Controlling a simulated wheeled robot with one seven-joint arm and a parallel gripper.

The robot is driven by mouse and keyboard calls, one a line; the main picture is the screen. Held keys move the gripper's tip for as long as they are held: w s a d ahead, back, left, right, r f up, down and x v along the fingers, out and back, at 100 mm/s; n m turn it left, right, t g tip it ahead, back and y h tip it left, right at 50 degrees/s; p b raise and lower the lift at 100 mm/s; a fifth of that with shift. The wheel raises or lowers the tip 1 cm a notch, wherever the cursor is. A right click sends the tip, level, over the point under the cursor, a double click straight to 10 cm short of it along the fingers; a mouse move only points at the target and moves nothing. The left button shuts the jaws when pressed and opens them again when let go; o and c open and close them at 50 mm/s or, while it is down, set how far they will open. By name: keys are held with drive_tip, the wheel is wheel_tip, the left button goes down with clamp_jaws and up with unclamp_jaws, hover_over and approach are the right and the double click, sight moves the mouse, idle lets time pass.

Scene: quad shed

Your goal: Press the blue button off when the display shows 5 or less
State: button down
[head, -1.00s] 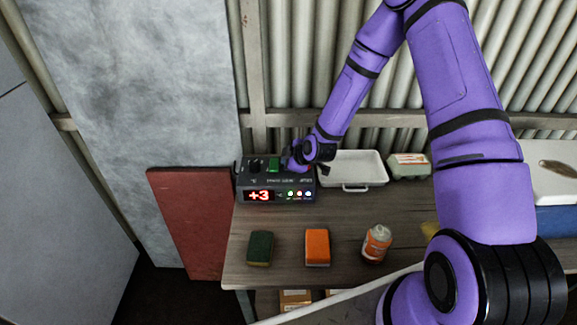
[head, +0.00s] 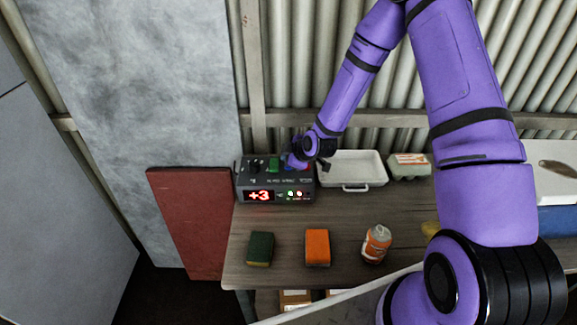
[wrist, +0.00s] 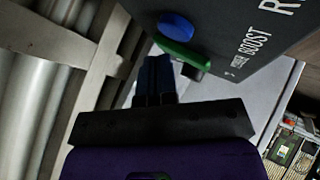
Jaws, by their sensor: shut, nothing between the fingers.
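The dark control box (head: 252,179) stands on the left of the bench, and its red display (head: 259,196) reads +3. Of the small lights beside the display, the green and red ones (head: 294,194) are lit and the rightmost is dark. A green button (head: 273,164) is on the box top. My gripper (head: 290,165) is shut and empty over the box's right part. In the wrist view, the round blue button (wrist: 176,26) and a green part (wrist: 183,51) lie just beyond my fingertips (wrist: 155,62). I cannot tell whether the fingertips touch either.
A white tray (head: 352,183) and an egg carton (head: 408,167) stand right of the box. A green sponge (head: 260,249), an orange sponge (head: 317,248) and an orange-labelled bottle (head: 376,244) are in front. The corrugated wall is close behind.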

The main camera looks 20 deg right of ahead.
drive_tip(key=shift+r, duration=2.5)
drive_tip(key=s+d+r+m+g+h, duration=0.15)
drive_tip(key=s+r, duration=0.25)
drive_tip(key=r, duration=0.4)
drive_tip(key=s+d+r+m+h, duration=0.1)
drive_tip(key=s+d+r+m, duration=0.2)
drive_tip(key=r, duration=0.5)
drive_tip(key=s+d+r+m+h, duration=0.1)
drive_tip(key=s+r+m, duration=0.1)
drive_tip(key=s+r, duration=0.5)
drive_tip(key=s+d+r+m+g, duration=0.1)
drive_tip(key=s+r+m, duration=0.2)
drive_tip(key=s+r, duration=0.3)
drive_tip(key=s+r+m, duration=0.4)
drive_tip(key=s+r, duration=0.1)
drive_tip(key=s, duration=1.2)
drive_tip(key=shift+d+r+g, duration=0.35)
drive_tip(key=shift+d+r, duration=0.05)
